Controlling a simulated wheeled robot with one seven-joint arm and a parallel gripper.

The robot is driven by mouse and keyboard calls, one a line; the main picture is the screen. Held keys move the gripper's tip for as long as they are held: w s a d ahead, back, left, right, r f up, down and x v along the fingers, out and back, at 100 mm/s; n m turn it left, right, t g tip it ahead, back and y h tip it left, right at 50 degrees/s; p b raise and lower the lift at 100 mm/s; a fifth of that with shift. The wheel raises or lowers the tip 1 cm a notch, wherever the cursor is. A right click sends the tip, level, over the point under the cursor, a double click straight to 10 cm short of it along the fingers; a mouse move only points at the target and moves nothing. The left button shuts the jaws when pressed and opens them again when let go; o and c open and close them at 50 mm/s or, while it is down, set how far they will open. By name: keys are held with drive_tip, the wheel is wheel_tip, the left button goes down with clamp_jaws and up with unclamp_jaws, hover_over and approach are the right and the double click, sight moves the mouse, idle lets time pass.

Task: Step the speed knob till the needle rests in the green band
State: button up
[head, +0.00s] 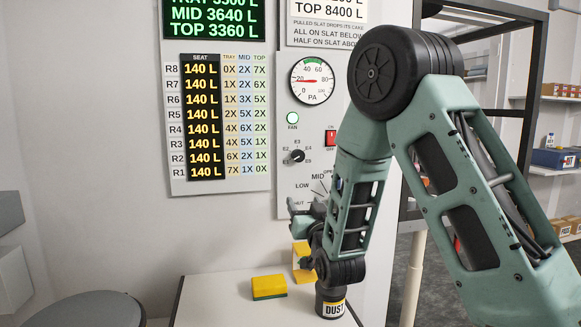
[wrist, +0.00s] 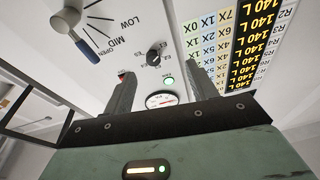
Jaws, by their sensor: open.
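The speed knob (head: 298,156) is a small black dial on the white panel, ringed by E labels. It also shows in the wrist view (wrist: 154,56), upside down, beyond my fingertips. The PA gauge (head: 312,80) is above it. Its red needle points left, near 20, outside the green band (head: 314,61) at the top of the dial. The gauge shows partly between my fingers in the wrist view (wrist: 160,99). My gripper (wrist: 158,78) is open and empty, with its fingers apart and not touching the knob. In the head view it is below the knob, partly hidden by my arm.
A blue-handled lever (wrist: 84,42) with LOW, MID and OPEN marks is on the panel below the knob. The red switch (head: 331,138) and lit green FAN lamp (head: 293,118) are close by. A yellow-green sponge (head: 269,287) lies on the white bench (head: 215,300).

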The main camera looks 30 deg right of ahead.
drive_tip(key=d+r+t+h, duration=0.1)
drive_tip(key=d, duration=0.1)
drive_tip(key=h+p, duration=0.1)
drive_tip(key=p, duration=0.6)
approach(299, 159)
drive_tip(key=shift+t, duration=0.3)
drive_tip(key=x, duration=0.9)
drive_tip(key=shift+f, duration=0.15)
drive_tip(key=shift+c, duration=0.3)
drive_tip(key=c, duration=0.9)
